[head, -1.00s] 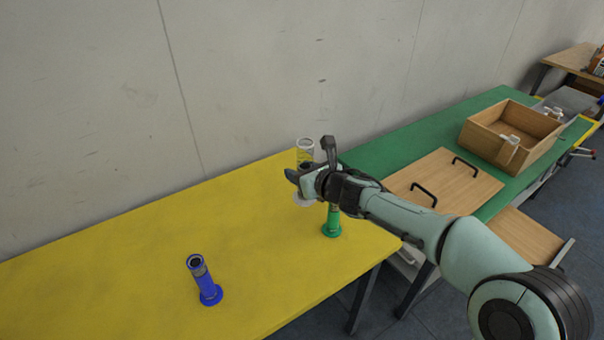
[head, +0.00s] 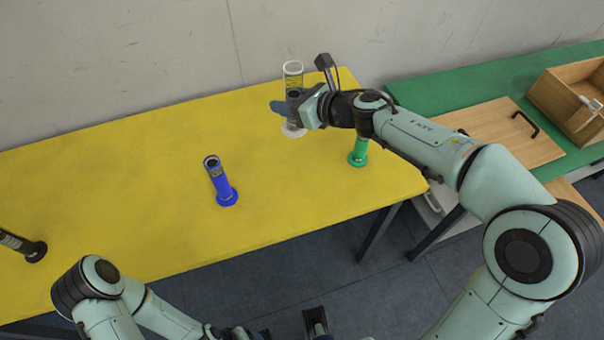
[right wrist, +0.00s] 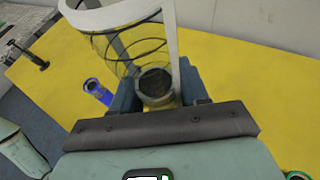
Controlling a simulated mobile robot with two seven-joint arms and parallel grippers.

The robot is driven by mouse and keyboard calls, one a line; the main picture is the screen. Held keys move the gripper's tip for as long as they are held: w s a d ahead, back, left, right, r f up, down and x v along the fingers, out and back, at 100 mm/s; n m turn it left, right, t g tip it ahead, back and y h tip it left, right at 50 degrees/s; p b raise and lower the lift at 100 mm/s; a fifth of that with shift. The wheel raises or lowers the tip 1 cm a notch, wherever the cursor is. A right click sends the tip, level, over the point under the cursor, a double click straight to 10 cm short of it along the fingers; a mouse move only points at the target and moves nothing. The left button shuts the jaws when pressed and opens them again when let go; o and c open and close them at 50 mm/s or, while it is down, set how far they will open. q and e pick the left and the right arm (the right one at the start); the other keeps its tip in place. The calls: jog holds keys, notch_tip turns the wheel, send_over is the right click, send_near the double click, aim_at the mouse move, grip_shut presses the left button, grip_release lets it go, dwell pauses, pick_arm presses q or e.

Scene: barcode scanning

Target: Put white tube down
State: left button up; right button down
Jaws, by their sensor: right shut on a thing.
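The white tube (head: 293,72) is a clear cylinder with a white rim and a white base. It stands about upright over the back of the yellow table (head: 130,160). My right gripper (head: 293,106) is shut around its middle. I cannot tell whether the base touches the table. In the right wrist view the tube (right wrist: 128,42) rises between the blue fingers (right wrist: 158,98), its open top towards the camera. My left arm is at the bottom of the head view; its gripper is mostly cut off and its jaws cannot be made out.
A blue tube (head: 221,183) stands left of the white tube, nearer the front. A green tube (head: 359,150) stands to the right, below my right forearm. A black tube (head: 20,244) is at the far left. Yellow table is clear between them. The wall (head: 120,60) is close behind.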

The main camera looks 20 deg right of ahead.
aim_at(287, 124)
jog(key=shift+a+f, duration=0.15)
jog(key=shift+f, duration=0.15)
notch_tip(287, 124, down, 6)
jog(key=b, duration=0.4)
jog(key=shift+s+a+f, duration=0.1)
jog(key=shift+a, duration=0.05)
notch_tip(287, 124, down, 13)
jog(key=b, duration=0.8)
jog(key=shift+f, duration=0.15)
pick_arm(q)
jog(key=w+a+f+t, duration=0.2)
jog(key=w+f, duration=0.4)
jog(key=f, duration=0.5)
jog(key=shift+f+n+t+y, duration=0.3)
jog(key=shift+y, duration=0.1)
